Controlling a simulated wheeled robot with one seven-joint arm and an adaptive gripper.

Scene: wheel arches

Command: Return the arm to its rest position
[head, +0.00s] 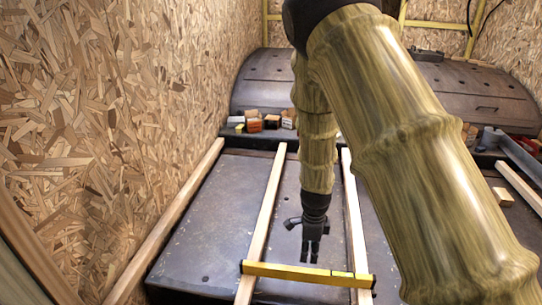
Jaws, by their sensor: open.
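My arm, with a bamboo-like surface, reaches from the lower right up to the top and bends down again in the head view. My gripper (310,254) hangs from its end, black and small, with its fingers pointing down. The fingers are apart and nothing shows between them. It is above the dark floor panel (210,200), between two wooden slats and just behind a yellow bar. Whether the fingertips touch anything below cannot be told.
The yellow bar (300,271) lies across the wooden slats (262,225) and (355,220). Small blocks (254,125) lie by a dark wheel arch (262,82) at the back. A chipboard wall (130,100) stands close on the left. Grey metal pieces (520,155) and a slat lie right.

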